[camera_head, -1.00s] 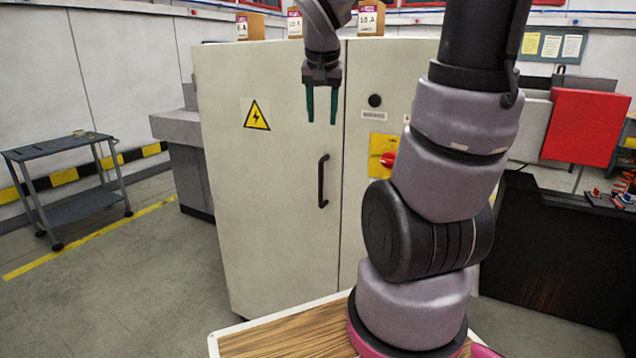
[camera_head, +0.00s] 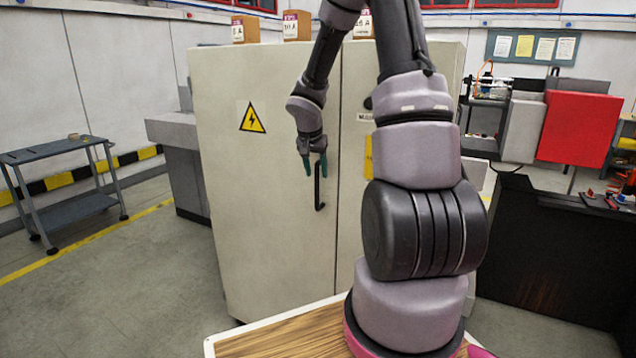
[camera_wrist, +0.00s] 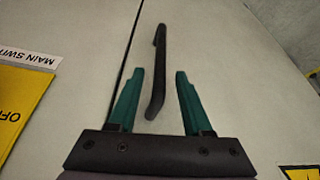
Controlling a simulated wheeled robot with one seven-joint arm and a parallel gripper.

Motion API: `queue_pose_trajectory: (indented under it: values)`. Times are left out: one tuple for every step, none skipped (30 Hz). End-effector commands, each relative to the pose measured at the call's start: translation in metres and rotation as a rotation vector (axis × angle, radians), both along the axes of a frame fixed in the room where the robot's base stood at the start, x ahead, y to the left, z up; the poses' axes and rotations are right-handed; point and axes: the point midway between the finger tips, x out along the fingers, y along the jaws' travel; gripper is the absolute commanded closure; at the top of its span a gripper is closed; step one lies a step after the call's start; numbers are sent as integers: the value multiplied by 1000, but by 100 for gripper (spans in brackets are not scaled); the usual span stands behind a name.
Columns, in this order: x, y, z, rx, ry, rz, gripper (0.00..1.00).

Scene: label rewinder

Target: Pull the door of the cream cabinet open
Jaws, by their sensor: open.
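The cream cabinet (camera_head: 262,230) stands ahead with its door shut against the right-hand panel. A black vertical bar handle (camera_head: 318,192) sits near the door's right edge. My gripper (camera_head: 315,165) is open at the upper part of the handle, and its teal fingers hide a little of it. In the wrist view, my gripper (camera_wrist: 160,75) has the handle (camera_wrist: 157,75) showing between and beyond its two fingers. I see a gap between the handle and each finger. The door seam (camera_wrist: 128,60) runs left of the handle there.
A yellow switch plate (camera_wrist: 22,100) is left in the wrist view; my arm hides most of it in the head view. Boxes (camera_head: 292,25) stand on the cabinet top. A wood-topped table (camera_head: 285,335) is in front. Floor (camera_head: 130,270) is clear on the left.

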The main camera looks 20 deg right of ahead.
Motion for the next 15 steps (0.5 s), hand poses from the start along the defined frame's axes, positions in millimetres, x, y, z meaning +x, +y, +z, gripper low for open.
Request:
queue_pose_trajectory:
  values:
    - [2, -2, -10, 0, 4, 1, 50]
    - [4, -4, -15, 1, 3, -1, 50]
    - [6, -5, -21, 1, 3, -1, 50]
    - [7, -7, -26, 0, 4, 0, 50]
    - [8, -8, -30, 1, 3, -1, 50]
    - [10, -9, -34, 0, 3, 0, 50]
    - [11, -10, -37, 1, 2, 0, 50]
    - [12, -11, -40, 1, 2, 0, 50]
    - [13, -11, -42, 0, 1, 0, 50]
    - [13, -12, -44, 0, 1, -1, 50]
    - [14, -12, -45, 0, 1, -1, 50]
    - [14, -13, -46, 0, 0, -1, 50]
    - [15, -13, -47, 0, 0, -1, 50]
    - [15, -13, -47, -1, 0, -1, 50]
    - [15, -13, -48, -1, 0, -1, 50]
